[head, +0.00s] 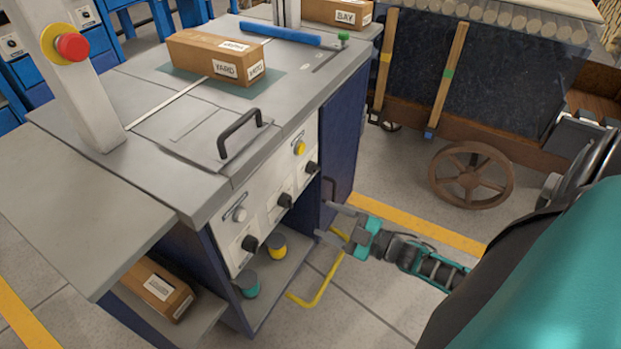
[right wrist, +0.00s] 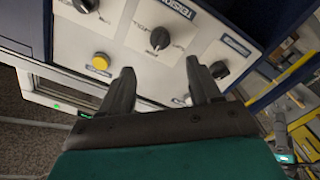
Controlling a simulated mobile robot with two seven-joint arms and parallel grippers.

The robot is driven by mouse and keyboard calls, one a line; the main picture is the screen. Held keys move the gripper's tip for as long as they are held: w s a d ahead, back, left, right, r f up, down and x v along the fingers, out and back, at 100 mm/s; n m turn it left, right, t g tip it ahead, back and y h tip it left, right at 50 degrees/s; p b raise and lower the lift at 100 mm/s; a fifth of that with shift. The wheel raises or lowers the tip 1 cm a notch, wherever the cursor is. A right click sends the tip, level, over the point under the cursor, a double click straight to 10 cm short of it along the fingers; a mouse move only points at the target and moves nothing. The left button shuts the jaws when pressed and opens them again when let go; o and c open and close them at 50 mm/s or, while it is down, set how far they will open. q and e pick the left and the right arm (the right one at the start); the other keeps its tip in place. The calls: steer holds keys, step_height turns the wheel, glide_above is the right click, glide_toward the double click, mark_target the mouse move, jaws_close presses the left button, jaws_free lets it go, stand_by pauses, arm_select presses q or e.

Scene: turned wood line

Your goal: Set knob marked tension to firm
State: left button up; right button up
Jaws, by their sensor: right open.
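The slanted light panel carries three black knobs. The middle knob (head: 285,201), also in the right wrist view (right wrist: 159,38), has beside it a blue label (right wrist: 176,8) that appears upside down and seems to read TENSION. Its pointer setting and scale words are too small to read. My right gripper (head: 327,222) is open and empty, in front of the panel and apart from it. In the right wrist view its fingertips (right wrist: 159,66) are spread, with the middle knob in line between and beyond them. My left gripper is not in view.
The other knobs (head: 249,243) (head: 312,168) flank it on the panel. A yellow button (head: 299,148) and a pale button (head: 239,214) sit above. A black handle (head: 240,132) rises from the tabletop. A yellow bent rail (head: 321,288) stands below my right gripper.

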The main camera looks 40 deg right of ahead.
steer(key=shift+v, duration=1.4)
